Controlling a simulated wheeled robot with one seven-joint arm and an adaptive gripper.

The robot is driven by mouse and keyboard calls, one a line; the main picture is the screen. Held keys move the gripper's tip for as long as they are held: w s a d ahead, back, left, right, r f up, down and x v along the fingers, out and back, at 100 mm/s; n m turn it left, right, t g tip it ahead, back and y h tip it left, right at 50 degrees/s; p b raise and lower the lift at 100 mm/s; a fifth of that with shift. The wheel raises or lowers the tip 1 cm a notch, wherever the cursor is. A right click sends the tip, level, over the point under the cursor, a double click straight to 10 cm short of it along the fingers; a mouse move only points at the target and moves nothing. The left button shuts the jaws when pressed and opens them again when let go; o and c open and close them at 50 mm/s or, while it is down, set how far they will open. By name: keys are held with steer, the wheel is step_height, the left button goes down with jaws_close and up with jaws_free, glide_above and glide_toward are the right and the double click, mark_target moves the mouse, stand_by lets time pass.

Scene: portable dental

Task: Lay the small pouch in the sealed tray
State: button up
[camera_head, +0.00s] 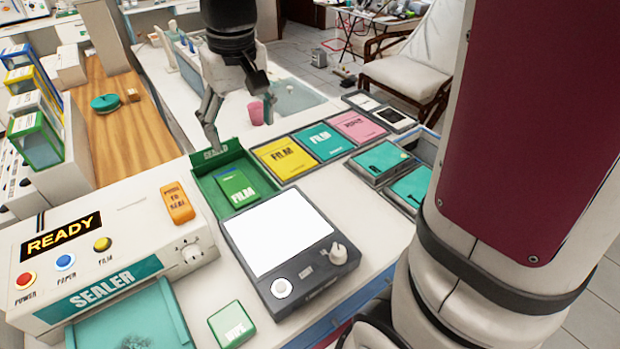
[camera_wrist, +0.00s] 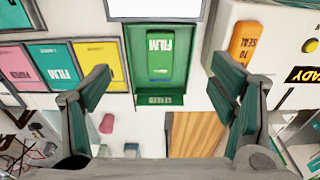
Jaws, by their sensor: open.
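The small green FILM pouch (camera_head: 238,187) lies flat inside the green tray marked SEALED (camera_head: 214,155), behind the light panel. In the wrist view the pouch (camera_wrist: 159,45) also lies within the tray (camera_wrist: 160,99), with the tray's wall around it. My gripper (camera_head: 238,125) is above and behind the tray, fingers spread. In the wrist view my gripper (camera_wrist: 161,80) is open and empty, its fingers on either side of the tray and apart from the pouch.
The light panel (camera_head: 277,232) stands in front of the tray. The sealer (camera_head: 120,250) with an orange block (camera_head: 177,203) on it is at the left. Yellow (camera_head: 285,157), teal (camera_head: 322,141) and pink (camera_head: 357,127) film compartments run to the right. A green wipe box (camera_head: 231,324) is in front.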

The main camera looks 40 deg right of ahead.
steer(key=s+r+t, duration=0.2)
steer(key=s, duration=1.8)
steer(key=shift+s, duration=0.4)
steer(key=shift+r+t, duration=0.3)
stand_by(0.3)
